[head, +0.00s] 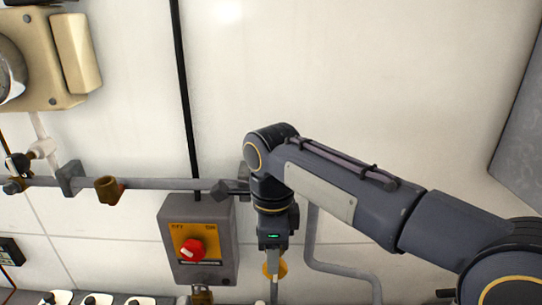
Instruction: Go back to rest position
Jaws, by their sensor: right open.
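My right arm comes in from the right edge, and its forearm bends downward at the middle of the head view. My right gripper (273,288) hangs below the wrist and points down, with its lower end near the bottom edge of the picture. It is open and I see nothing held in it. A small round yellow part (282,269) shows behind it. My left gripper is not in view.
A grey box with a yellow plate (207,262) and a red knob (192,250) is on the white wall, left of my gripper. A grey pipe (150,183) runs along the wall. A bent pipe (335,268) is to the right. A beige device (40,90) is upper left.

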